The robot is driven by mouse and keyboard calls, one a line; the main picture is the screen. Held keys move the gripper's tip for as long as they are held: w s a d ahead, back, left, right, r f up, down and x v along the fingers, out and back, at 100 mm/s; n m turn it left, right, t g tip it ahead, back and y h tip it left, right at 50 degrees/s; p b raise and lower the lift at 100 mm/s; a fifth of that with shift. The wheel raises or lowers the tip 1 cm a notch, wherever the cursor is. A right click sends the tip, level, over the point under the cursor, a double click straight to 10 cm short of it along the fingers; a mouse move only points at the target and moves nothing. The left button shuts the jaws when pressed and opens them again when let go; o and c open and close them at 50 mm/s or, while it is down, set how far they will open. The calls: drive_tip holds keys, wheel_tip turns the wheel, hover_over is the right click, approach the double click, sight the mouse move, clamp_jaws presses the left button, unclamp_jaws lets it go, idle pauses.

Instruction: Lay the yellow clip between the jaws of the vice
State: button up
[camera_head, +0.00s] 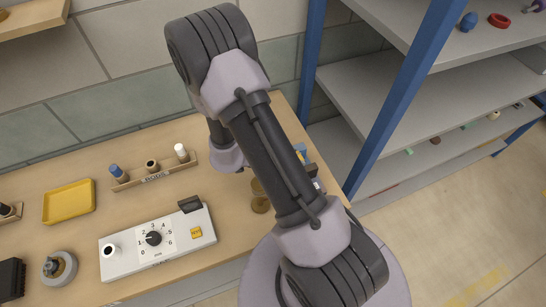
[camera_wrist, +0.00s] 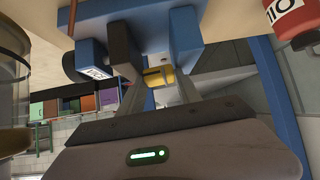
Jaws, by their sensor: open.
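The yellow clip (camera_wrist: 158,76) shows in the wrist view, small and close to the blue vice. It appears to lie between the vice's jaws, but overlap hides its exact seating and any contact. The blue vice (camera_wrist: 93,58) with its dark and grey jaw parts fills the top middle of the wrist view. In the head view only a blue piece of the vice (camera_head: 301,150) shows beside my arm. My gripper (camera_wrist: 157,85) is open at the vice, its fingers on either side of the clip. In the head view my arm hides the gripper and the clip.
A red container (camera_wrist: 293,18) is at the wrist view's upper right. On the bench stand a white dial box (camera_head: 157,242), a rod rack (camera_head: 155,176), a yellow tray (camera_head: 69,202) and a brown turned piece (camera_head: 260,203). A blue-posted shelf (camera_head: 400,95) stands at right.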

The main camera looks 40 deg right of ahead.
drive_tip(key=shift+w+a+r+m+y+p, duration=0.15)
drive_tip(key=shift+a+y+p, duration=0.15)
drive_tip(key=shift+a+p, duration=0.25)
drive_tip(key=shift+a+r+m+y+p, duration=0.15)
drive_tip(key=shift+a+y+p, duration=0.2)
drive_tip(key=shift+a, duration=0.3)
drive_tip(key=w+a+r+h+p, duration=0.1)
drive_tip(key=a+r+p, duration=0.2)
drive_tip(key=a+r, duration=0.6)
drive_tip(key=shift+w+a+r+p, duration=0.35)
drive_tip(key=shift+w+a+r, duration=0.05)
drive_tip(key=shift+a, duration=0.8)
drive_tip(key=shift+h, duration=0.25)
